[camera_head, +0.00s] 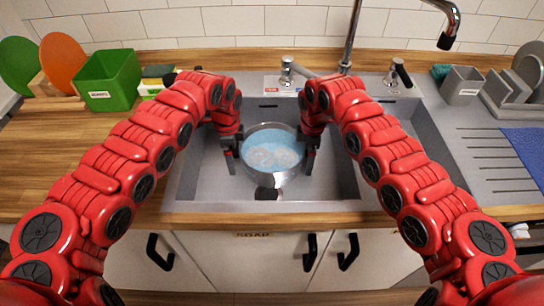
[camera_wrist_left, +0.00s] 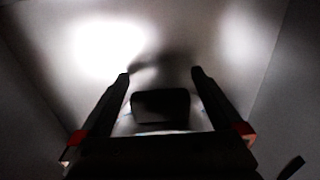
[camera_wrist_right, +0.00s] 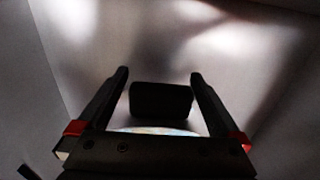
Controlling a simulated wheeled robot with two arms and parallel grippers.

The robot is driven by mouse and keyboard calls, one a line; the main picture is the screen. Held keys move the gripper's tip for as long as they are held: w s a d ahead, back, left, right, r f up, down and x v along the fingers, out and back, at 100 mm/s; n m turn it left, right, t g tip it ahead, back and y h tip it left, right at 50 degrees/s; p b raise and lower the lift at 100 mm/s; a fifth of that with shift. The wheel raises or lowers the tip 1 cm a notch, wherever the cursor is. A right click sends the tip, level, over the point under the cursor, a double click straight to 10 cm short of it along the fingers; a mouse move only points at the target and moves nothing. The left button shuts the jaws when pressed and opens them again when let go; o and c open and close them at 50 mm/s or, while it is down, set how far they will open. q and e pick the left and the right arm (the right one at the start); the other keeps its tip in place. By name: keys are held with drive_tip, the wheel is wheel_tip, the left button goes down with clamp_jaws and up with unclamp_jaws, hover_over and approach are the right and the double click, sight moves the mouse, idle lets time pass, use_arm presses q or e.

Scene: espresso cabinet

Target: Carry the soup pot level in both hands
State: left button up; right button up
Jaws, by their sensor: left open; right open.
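The soup pot (camera_head: 268,178) is a shiny metal pot with light blue contents. It stands inside the grey sink basin (camera_head: 345,190) and looks level. My left gripper (camera_head: 231,158) is open at the pot's left side, and my right gripper (camera_head: 309,158) is open at its right side. In the left wrist view a dark pot handle (camera_wrist_left: 161,105) lies between the open fingers. In the right wrist view the other dark handle (camera_wrist_right: 160,99) lies between the open fingers, apart from both. The pot's underside is hidden.
The faucet (camera_head: 347,50) rises behind the sink, with its spout to the right. A green bin (camera_head: 108,80) stands on the wooden counter at left. A grey caddy (camera_head: 460,86) and a blue cloth (camera_head: 526,150) are at right. The basin walls are close around both grippers.

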use_arm(q)
clamp_jaws()
use_arm(e)
clamp_jaws()
